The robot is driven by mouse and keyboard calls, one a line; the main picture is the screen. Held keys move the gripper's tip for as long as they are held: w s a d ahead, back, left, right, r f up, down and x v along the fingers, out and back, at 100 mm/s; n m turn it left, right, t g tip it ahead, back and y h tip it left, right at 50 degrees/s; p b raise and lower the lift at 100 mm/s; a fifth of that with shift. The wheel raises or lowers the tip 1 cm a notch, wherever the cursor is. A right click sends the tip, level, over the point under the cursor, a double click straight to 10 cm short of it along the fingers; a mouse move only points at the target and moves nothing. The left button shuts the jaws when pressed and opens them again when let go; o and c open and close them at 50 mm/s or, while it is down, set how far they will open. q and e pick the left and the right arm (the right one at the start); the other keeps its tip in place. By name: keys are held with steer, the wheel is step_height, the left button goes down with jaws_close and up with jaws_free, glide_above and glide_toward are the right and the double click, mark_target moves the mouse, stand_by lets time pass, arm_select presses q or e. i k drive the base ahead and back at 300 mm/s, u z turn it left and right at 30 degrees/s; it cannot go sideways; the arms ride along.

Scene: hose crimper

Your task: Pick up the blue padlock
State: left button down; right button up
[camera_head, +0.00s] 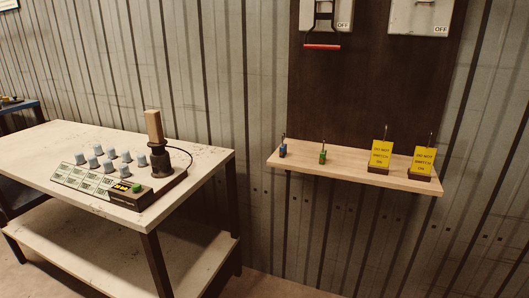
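The blue padlock (283,151) is small and stands upright near the left end of a wooden wall shelf (350,170), with its thin shackle pointing up. A similar green padlock (323,157) stands to its right on the same shelf, apart from it. Neither of my grippers shows in the head view, so their place relative to the padlock cannot be seen. Nothing is touching the blue padlock.
Two yellow "do not switch on" tags (381,154) (423,161) stand on the shelf's right half. Two switch boxes (420,17) marked OFF hang above, the left with a red-handled lever (322,47). A white table (40,149) at left holds a stamping device (156,148) and several capped pieces.

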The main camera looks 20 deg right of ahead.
mark_target(283, 148)
steer(key=u, duration=0.55)
steer(key=i, duration=0.7)
steer(key=u, duration=0.3)
